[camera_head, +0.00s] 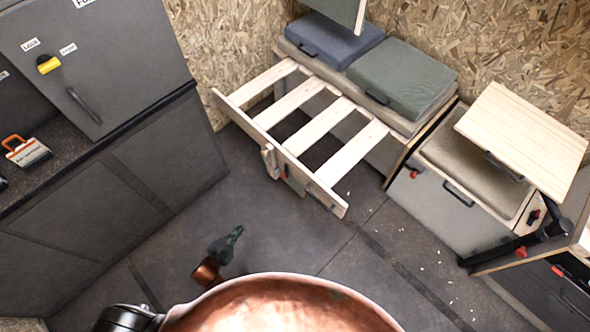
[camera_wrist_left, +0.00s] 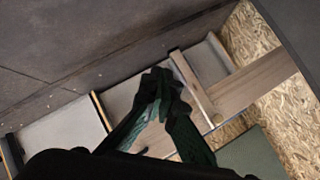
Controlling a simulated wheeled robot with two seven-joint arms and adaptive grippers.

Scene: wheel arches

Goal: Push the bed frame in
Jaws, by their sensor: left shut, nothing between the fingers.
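The bed frame (camera_head: 250,124) is a pale wooden slatted frame, standing out from the bench at the back of the head view. Its slats run back toward the bench, with gaps between them, and small wooden blocks hang below its front rail. My left gripper (camera_head: 232,235) is dark green, above the floor in front of the frame and apart from it in that view. In the left wrist view my left gripper (camera_wrist_left: 162,84) has its fingers together with nothing between them. Pale wooden boards (camera_wrist_left: 255,85) show beyond it. My right gripper is not in view.
Blue (camera_head: 330,38) and green (camera_head: 405,75) cushions lie on the bench behind the frame. A grey cabinet (camera_head: 150,150) stands at left. A handled box seat (camera_head: 455,200) and a raised wooden tabletop (camera_head: 520,140) are at right. The floor (camera_head: 290,235) before the frame is clear.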

